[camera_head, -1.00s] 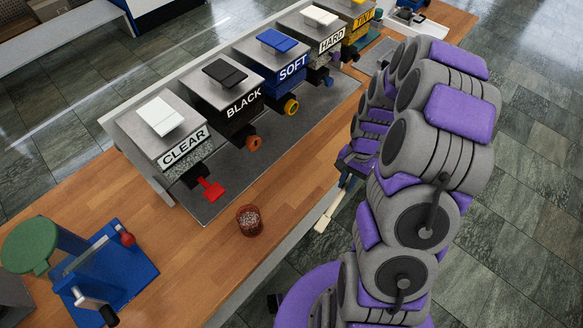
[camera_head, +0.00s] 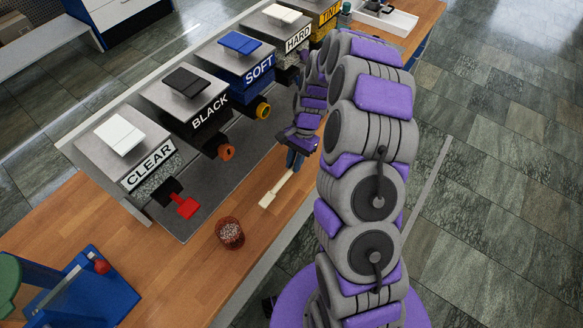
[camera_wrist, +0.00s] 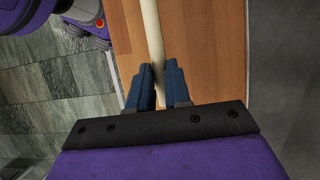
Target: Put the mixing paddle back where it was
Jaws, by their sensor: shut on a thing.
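The mixing paddle (camera_head: 279,188) is a pale cream stick with a wider flat end. My gripper (camera_head: 294,160) is shut on it, and the paddle's wide end points down-left in the head view, over the wooden table top. In the wrist view the paddle (camera_wrist: 152,35) runs up from between the blue fingers of my gripper (camera_wrist: 158,82), with bare wood behind it. I cannot tell whether the paddle touches the table. A clear reddish cup (camera_head: 230,233) of granules stands on the wood, left of and nearer than the paddle, apart from it.
A row of dispensers stands on a grey mat (camera_head: 200,188), labelled CLEAR (camera_head: 150,168), BLACK (camera_head: 209,117), SOFT (camera_head: 259,69) and HARD (camera_head: 298,40). A blue press (camera_head: 85,292) stands at the lower left. Bare wood (camera_head: 180,270) lies between the press and cup.

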